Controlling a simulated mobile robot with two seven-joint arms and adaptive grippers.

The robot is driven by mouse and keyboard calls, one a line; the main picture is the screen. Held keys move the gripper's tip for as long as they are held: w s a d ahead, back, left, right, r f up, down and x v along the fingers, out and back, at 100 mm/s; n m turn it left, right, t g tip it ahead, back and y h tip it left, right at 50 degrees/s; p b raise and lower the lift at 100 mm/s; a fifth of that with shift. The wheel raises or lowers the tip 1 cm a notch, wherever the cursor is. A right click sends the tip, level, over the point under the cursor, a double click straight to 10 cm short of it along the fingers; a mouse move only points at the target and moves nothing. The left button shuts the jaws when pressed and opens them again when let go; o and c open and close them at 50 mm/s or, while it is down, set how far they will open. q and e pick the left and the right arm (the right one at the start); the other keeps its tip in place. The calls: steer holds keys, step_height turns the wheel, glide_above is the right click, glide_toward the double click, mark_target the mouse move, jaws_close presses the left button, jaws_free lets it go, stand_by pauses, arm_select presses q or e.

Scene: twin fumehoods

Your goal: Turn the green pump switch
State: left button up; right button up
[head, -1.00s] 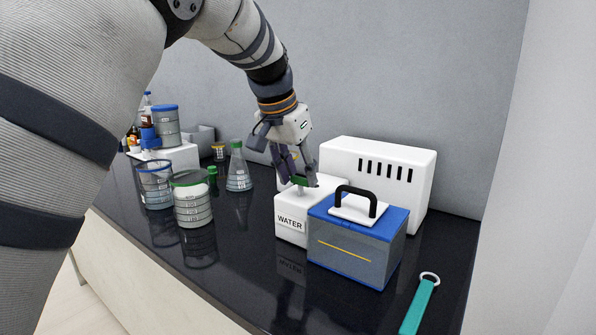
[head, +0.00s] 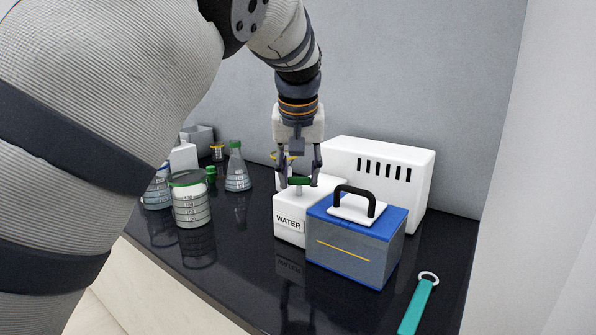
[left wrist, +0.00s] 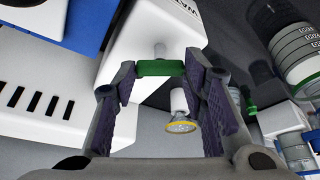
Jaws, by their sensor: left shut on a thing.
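The green pump switch (head: 299,181) is a short green bar on a pale stem, on top of a white box labelled WATER (head: 288,224). My left gripper (head: 300,182) points down over the box and is shut on the switch, one finger at each end of the bar. In the left wrist view, the green switch (left wrist: 161,68) spans between the purple finger pads (left wrist: 163,78), with its pale stem running to the white box. My right gripper is in neither view.
A blue-lidded grey box (head: 355,244) with a black handle stands right beside the WATER box. A white vented box (head: 405,190) is behind. Flasks (head: 237,168) and a green-rimmed jar (head: 191,203) stand left. A teal strap (head: 417,308) lies at right.

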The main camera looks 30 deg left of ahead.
arm_select(q)
steer(key=shift+w+n+y, duration=0.1)
steer(key=shift+n+y, duration=0.2)
steer(key=shift+n, duration=0.6)
steer(key=n, duration=0.1)
steer(key=n+g, duration=0.1)
steer(key=shift+w+d+f+n+y+b, duration=0.1)
steer(key=shift+d+f+n+y+b, duration=0.05)
steer(key=shift+n+y+b, duration=0.25)
steer(key=n, duration=0.2)
steer(key=n+g+b, duration=0.1)
steer(key=n, duration=0.1)
steer(key=shift+w+g+y, duration=0.15)
steer(key=shift+g+y, duration=0.15)
steer(key=shift+y, duration=0.1)
steer(key=shift+n+g+b, duration=0.4)
steer(key=shift+n+b, duration=0.1)
steer(key=shift+n, duration=0.7)
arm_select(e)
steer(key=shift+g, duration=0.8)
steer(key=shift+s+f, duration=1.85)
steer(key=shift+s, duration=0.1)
arm_select(q)
steer(key=shift+n, duration=0.3)
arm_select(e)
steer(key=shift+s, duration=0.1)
arm_select(q)
steer(key=shift+r, duration=0.2)
steer(key=o, duration=1.2)
steer(key=shift+c, duration=0.2)
